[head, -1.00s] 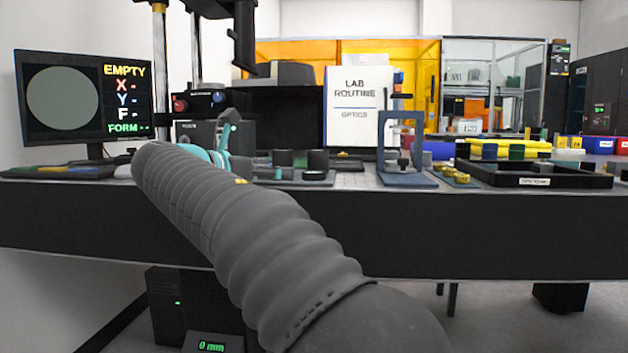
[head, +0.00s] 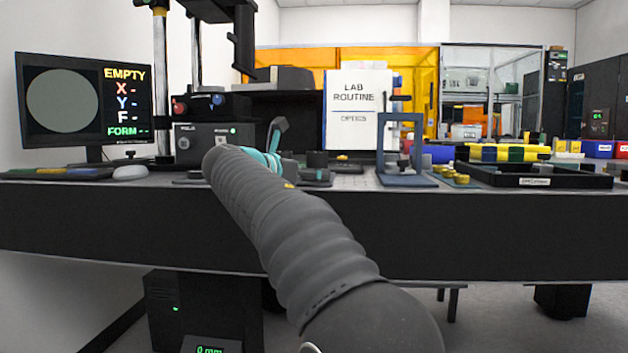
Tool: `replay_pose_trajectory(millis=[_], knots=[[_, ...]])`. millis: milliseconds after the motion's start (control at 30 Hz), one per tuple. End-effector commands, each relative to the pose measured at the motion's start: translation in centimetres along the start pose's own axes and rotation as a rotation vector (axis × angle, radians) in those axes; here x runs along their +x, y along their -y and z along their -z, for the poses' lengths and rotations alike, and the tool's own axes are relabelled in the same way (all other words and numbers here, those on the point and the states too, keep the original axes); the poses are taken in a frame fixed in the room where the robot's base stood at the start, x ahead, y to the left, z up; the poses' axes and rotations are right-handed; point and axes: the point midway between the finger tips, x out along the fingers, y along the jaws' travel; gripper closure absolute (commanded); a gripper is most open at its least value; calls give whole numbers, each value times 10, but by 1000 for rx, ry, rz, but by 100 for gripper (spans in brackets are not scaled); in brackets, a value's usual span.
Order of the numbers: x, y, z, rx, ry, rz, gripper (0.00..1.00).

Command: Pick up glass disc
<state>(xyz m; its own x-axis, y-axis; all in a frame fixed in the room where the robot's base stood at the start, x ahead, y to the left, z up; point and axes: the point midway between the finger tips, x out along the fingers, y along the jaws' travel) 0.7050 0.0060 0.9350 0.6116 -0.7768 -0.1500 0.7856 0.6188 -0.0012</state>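I cannot make out the glass disc in the head view; it may be hidden or too small to tell. My arm reaches over the bench from the lower right, ending in a teal band at the wrist. Past the band, a dark part of my gripper (head: 277,133) shows above the bench, in front of the black recess. The rest of the gripper is hidden behind my arm, so its fingers and any contents do not show. The interferometer (head: 215,138) stands left of it. Its monitor (head: 62,97) reads EMPTY beside a plain grey circle.
A blue-grey frame stand (head: 418,150) is right of my gripper, with brass pieces (head: 452,174) beside it. A black tray (head: 534,181) sits further right. A LAB ROUTINE sign (head: 353,105) stands behind. A white mouse (head: 129,172) lies at left on the bench (head: 480,232).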

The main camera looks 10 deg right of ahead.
Motion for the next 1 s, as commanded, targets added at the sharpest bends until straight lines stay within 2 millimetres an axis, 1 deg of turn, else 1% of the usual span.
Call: replay_pose_trajectory(millis=[200, 267, 300, 367, 400, 633, 767, 867, 1000], knots=[[1, 0, -1, 0, 0, -1, 36], [1, 0, -1, 0, 0, -1, 51], [1, 0, -1, 0, 0, -1, 61], [1, 0, -1, 1, 0, -1, 76], [1, 0, -1, 1, 0, -1, 79], [1, 0, -1, 1, 1, 0, 80], [0, 0, -6, 1, 1, -1, 80], [-1, 0, -14, 2, 1, -1, 80], [-4, 0, -32, 3, 2, -1, 80]])
